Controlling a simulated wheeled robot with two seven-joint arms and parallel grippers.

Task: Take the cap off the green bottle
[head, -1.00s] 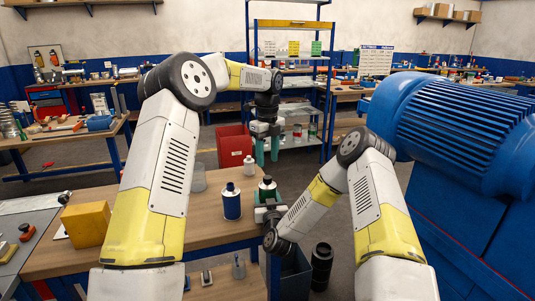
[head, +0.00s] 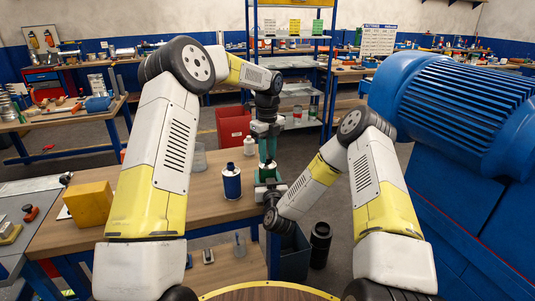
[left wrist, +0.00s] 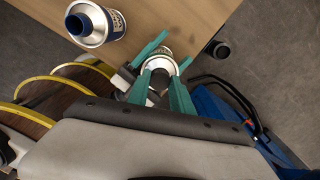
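The green bottle (head: 267,176) stands beyond the table's right edge, held by my right gripper (head: 268,188). Its label and body are mostly hidden by the gripper. In the left wrist view the bottle (left wrist: 164,55) shows a pale round shoulder and a dark cap (left wrist: 159,80). My left gripper (head: 267,153) points straight down over the bottle, its teal fingers on either side of the cap. In the left wrist view the left gripper (left wrist: 162,74) shows a gap between its fingertips, with the cap between them. I cannot tell whether they touch it.
A blue bottle (head: 231,181) stands on the wooden table (head: 215,212), left of my grippers. A white bottle (head: 250,146) and a clear cup (head: 199,158) stand behind it. A yellow block (head: 89,204) lies at the left. A large blue motor (head: 455,120) fills the right.

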